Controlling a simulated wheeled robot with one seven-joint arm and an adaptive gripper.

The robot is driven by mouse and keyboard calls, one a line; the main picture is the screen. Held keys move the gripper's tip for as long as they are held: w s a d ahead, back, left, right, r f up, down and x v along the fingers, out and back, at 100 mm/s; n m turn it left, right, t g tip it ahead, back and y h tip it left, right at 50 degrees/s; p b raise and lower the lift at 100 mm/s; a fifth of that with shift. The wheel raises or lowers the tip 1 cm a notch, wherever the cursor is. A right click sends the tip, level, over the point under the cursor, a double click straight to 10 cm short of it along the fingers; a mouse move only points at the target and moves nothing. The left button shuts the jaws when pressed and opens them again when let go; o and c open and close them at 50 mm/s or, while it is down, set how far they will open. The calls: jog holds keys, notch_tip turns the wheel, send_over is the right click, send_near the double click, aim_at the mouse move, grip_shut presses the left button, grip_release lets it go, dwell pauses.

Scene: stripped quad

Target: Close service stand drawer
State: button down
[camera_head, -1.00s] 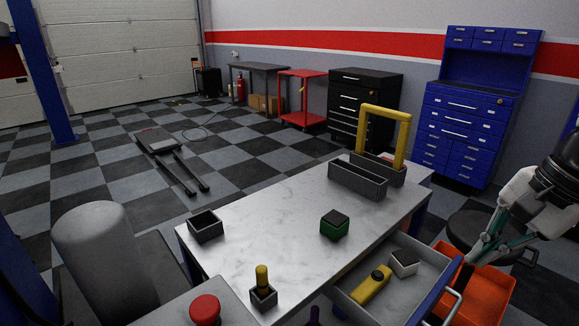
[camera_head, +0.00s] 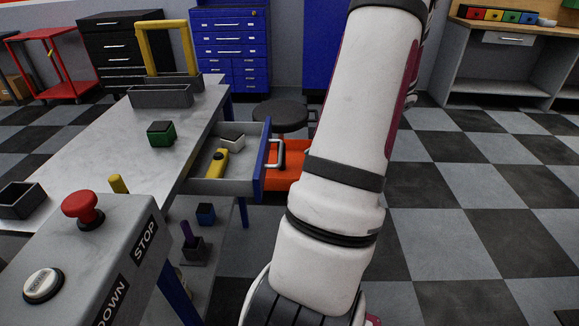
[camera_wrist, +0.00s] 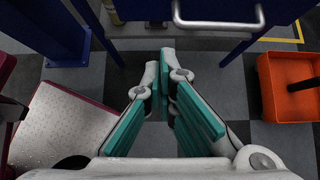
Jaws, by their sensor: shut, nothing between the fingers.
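The service stand drawer (camera_head: 225,187) is pulled out from the right side of the grey-topped stand (camera_head: 110,125). It has a blue front (camera_head: 262,162) with a silver bar handle (camera_head: 278,153). Inside lie a yellow object (camera_head: 217,163) and a small white-topped box (camera_head: 232,139). In the wrist view a silver handle (camera_wrist: 218,25) on a blue front shows at the top, ahead of and right of my gripper (camera_wrist: 163,68). The gripper is shut and empty, its teal fingers together at the tips, apart from the handle. The gripper cannot be seen in the head view.
An orange bin (camera_head: 282,180) stands on the floor beyond the drawer; an orange bin (camera_wrist: 288,85) shows at right in the wrist view. A dark round stool (camera_head: 280,115) is behind the drawer. A green-sided block (camera_head: 161,133) sits on the stand. Checkered floor at right is clear.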

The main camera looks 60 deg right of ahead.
aim_at(209, 169)
jog(key=w+r+b+x, duration=0.1)
jog(key=r+b+x, duration=0.1)
jog(key=x, duration=0.9)
jog(key=shift+w+a+f+b, duration=0.35)
jog(key=shift+w+a, duration=0.2)
jog(key=shift+w, duration=0.15)
jog(key=w+a, duration=0.2)
jog(key=w, duration=0.4)
jog(key=w+a, duration=0.3)
jog(key=w, duration=0.3)
jog(key=w+a, duration=0.2)
jog(key=w, duration=0.4)
jog(key=shift+a, duration=0.25)
jog(key=shift+d, duration=0.1)
